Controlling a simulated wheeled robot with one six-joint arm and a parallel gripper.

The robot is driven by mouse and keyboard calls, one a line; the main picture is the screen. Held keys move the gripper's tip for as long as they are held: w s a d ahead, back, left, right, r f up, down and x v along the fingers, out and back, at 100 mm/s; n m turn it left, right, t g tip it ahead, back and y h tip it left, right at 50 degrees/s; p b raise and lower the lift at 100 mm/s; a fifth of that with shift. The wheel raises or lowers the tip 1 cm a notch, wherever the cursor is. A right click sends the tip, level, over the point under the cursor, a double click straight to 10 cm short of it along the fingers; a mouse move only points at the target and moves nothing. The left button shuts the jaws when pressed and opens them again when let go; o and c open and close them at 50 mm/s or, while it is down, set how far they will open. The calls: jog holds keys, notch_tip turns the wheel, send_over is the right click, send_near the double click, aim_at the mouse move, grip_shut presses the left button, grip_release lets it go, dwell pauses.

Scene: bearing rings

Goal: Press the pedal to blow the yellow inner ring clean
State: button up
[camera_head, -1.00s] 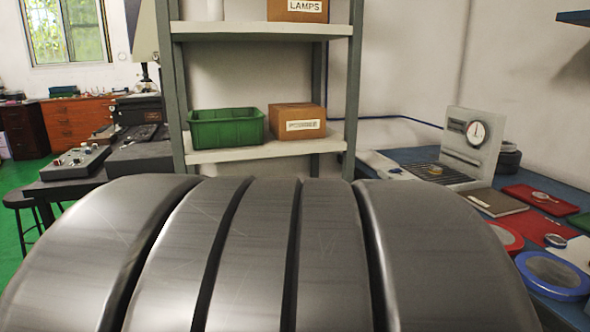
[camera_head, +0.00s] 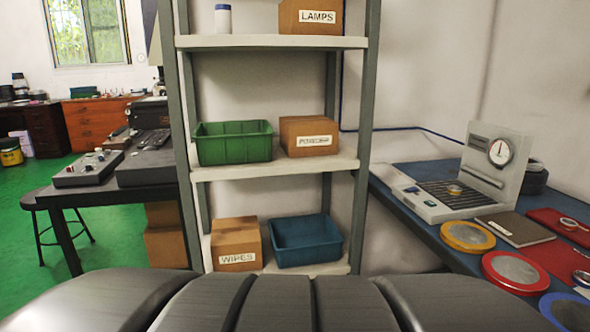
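A small yellow ring (camera_head: 455,190) lies on the dark slatted bed of a white dial-gauge stand (camera_head: 500,150) on the blue-topped bench at the right. It is too small here to tell whether it is dirty or whether it is the inner ring. No pedal shows in this view. My gripper is not in view; a dark ribbed part of my own body fills the bottom edge and hides the floor close to me.
Round dishes rimmed yellow (camera_head: 467,236), red (camera_head: 514,271) and blue (camera_head: 570,311) line the bench's front. A notebook (camera_head: 515,229) and red mat lie behind. A shelf rack (camera_head: 270,42) with bins and boxes stands ahead. Green floor (camera_head: 100,245) is open at left beside a stool (camera_head: 60,196).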

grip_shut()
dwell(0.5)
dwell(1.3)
